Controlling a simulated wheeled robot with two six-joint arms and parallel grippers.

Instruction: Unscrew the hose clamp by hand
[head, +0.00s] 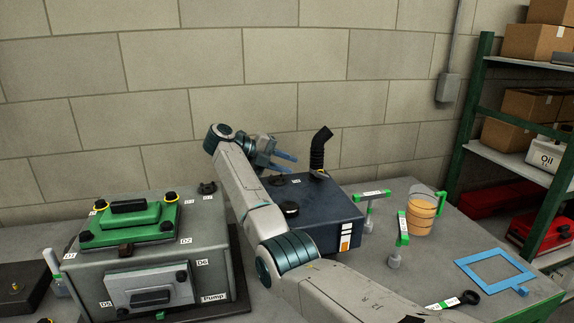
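A black ribbed hose (317,153) stands up from the back right of the dark blue box, its top bent to the right. A small ring with a yellowish part, seemingly the hose clamp (320,173), sits at the hose's foot; its screw is too small to make out. My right gripper (293,164) is left of the hose, with its blue fingers pointing right towards it. The fingers are apart with nothing seen between them, and a gap separates them from the hose. My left gripper is not in view.
The dark blue box (335,208) stands behind my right arm. A grey pump housing with a green cover (130,220) stands at left. Green-handled tools (403,228), an orange container (422,214) and a blue frame (492,269) lie at right. A shelf (505,160) stands far right.

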